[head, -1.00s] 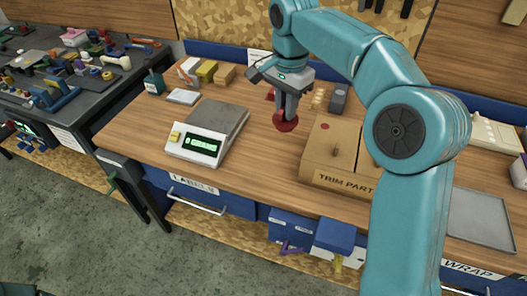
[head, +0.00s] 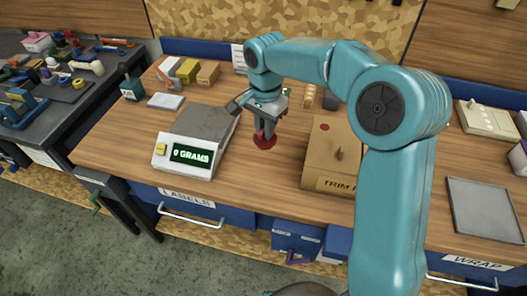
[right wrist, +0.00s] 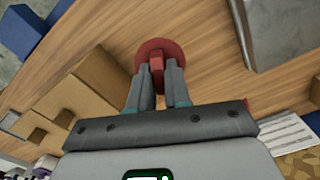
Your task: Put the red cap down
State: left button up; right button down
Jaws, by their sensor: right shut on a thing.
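The red cap (head: 264,141) is a round disc with a narrow stem, low over or on the wooden workbench (head: 245,185); I cannot tell whether it touches. My right gripper (head: 264,125) is shut on the cap's stem and points down, between the scale and the cardboard box. In the right wrist view, the cap (right wrist: 161,52) shows its disc beyond the fingertips, with the gripper (right wrist: 158,72) closed around the stem. My left gripper is not in view.
A scale (head: 186,157) reading 0 grams stands left of the cap. A cardboard box (head: 325,160) labelled TRIM stands close on the right. A grey tray (head: 484,208) lies at far right. Bare bench lies in front of the cap.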

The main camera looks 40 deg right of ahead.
aim_at(265, 143)
jog(key=f, duration=0.4)
jog(key=shift+a, duration=0.2)
jog(key=shift+s+d+f, duration=0.1)
jog(key=shift+f, duration=0.6)
jog(key=f, duration=0.4)
jog(key=shift+w, duration=0.2)
jog(key=shift+s, duration=0.15)
jog(key=c, duration=1.1)
grip_release()
jog(key=shift+f, duration=0.15)
